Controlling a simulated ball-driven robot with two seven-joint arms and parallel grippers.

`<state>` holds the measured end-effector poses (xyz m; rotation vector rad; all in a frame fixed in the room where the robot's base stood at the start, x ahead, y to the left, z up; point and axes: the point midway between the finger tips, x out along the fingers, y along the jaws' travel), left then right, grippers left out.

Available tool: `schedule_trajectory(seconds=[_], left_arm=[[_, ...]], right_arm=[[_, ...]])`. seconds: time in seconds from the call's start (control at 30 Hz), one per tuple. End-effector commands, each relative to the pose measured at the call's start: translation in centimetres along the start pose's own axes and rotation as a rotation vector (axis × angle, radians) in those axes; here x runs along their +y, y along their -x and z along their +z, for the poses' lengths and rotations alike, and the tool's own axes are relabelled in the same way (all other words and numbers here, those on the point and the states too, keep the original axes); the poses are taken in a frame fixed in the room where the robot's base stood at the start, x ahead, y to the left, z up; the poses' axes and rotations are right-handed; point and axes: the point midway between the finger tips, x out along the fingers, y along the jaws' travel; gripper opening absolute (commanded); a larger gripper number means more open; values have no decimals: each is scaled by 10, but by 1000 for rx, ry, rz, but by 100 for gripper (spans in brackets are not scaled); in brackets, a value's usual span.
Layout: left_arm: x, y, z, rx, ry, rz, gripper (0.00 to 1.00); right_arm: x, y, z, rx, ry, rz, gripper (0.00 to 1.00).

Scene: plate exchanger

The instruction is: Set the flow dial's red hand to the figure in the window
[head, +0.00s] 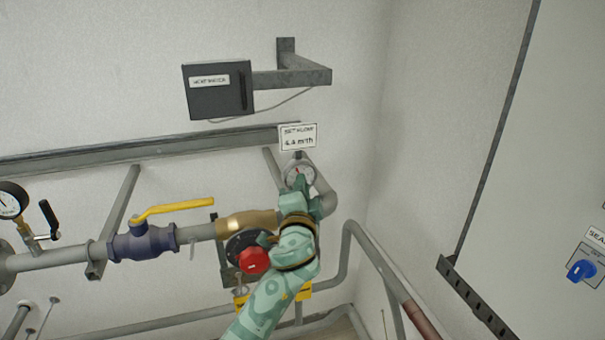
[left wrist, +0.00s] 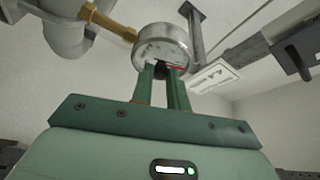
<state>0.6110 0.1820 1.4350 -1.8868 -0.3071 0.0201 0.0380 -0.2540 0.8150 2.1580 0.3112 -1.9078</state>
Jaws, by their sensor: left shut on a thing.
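The flow dial (head: 299,174) is a round gauge with a pale face on the pipe in the middle of the head view. It also shows in the left wrist view (left wrist: 163,42), with a bit of red on its face. The window (head: 298,137) above it is a white card reading "SET FLOW" and a figure that looks like 4.4 m³/h. My left gripper (head: 301,192) is at the lower front of the dial. In the left wrist view its two fingers (left wrist: 163,75) are close together on a small dark knob (left wrist: 160,71) at the dial's front. My right gripper is not in view.
A red knob (head: 254,260) on a dark valve sits just left of my left arm. A yellow-handled blue valve (head: 143,241) and a pressure gauge (head: 11,201) are further left. A dark box (head: 217,90) hangs above on a bracket. Pipes run right of the dial.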

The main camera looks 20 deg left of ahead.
Motion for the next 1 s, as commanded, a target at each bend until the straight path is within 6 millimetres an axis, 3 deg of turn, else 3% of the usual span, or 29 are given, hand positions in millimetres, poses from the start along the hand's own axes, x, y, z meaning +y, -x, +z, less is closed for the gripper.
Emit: schedule_trajectory(seconds=[0.2,0.73,0.77,0.83,1.0], left_arm=[[-4,0,-1,2,-61,22,0],[-1,0,-1,2,-81,31,0],[-1,0,-1,2,-81,31,22],[-1,0,-1,2,-81,31,38],[-1,0,0,1,-81,32,38]], right_arm=[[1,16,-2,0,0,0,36],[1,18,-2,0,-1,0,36],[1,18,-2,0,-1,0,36],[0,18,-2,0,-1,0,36],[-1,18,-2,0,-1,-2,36]])
